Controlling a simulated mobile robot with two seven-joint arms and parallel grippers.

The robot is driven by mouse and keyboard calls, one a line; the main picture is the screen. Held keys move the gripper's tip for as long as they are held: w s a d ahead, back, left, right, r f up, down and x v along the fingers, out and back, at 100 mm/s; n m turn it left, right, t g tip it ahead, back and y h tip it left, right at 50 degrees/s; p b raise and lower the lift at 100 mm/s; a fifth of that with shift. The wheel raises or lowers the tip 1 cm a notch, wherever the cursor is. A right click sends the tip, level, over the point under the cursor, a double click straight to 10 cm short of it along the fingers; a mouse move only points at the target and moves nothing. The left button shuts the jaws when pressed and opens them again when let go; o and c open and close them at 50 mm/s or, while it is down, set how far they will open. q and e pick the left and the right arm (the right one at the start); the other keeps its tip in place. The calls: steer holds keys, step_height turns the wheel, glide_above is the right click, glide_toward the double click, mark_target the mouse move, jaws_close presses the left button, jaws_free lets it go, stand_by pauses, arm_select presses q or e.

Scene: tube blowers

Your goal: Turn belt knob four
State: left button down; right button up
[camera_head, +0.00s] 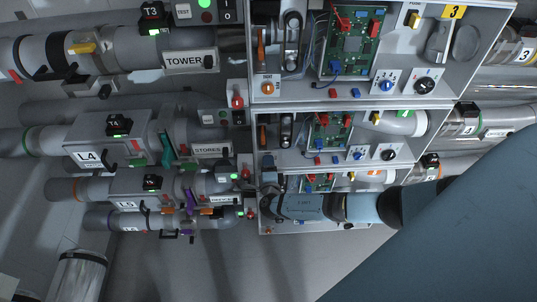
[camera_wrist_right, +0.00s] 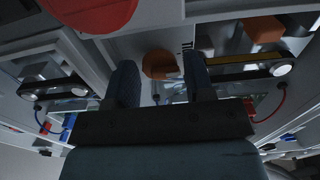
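An orange-brown knob (camera_wrist_right: 160,64) shows in the right wrist view between the two fingertips of my right gripper (camera_wrist_right: 162,72). The fingers stand apart, with a narrow gap on each side of the knob; I cannot tell how far beyond the tips it is. In the head view my right gripper (camera_head: 268,177) is at the left side of the lowest open cabinet (camera_head: 350,226), and the arm hides much of that cabinet's front. A similar orange knob (camera_head: 267,88) sits on the top cabinet. My left gripper is not in view.
Pipes with tags L4 (camera_head: 87,156) and TOWER (camera_head: 189,61) fill the left. A large red part (camera_wrist_right: 92,10) is near my right wrist camera.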

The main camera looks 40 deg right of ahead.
steer(key=b+v, duration=0.1)
steer(key=v, duration=1.2)
steer(key=shift+s, duration=0.4)
steer(key=shift+a, duration=0.2)
steer(key=s+a+f+m+g+y, duration=0.2)
steer(key=s+a+m+g+y, duration=0.25)
steer(key=m, duration=0.65)
steer(key=s+a+f+m+g+y, duration=0.35)
steer(key=s+a+m, duration=0.2)
steer(key=m, duration=0.55)
steer(key=s+r+m+t+y, duration=0.2)
steer(key=r+m, duration=0.3)
steer(key=m, duration=0.6)
steer(key=s+d+r+m+t+y, duration=0.1)
steer(key=r+m, duration=0.4)
steer(key=m, duration=0.7)
steer(key=shift+s+d+r+t+y, duration=0.15)
steer(key=shift+s+r+t+y, duration=0.2)
steer(key=shift+s+y, duration=0.6)
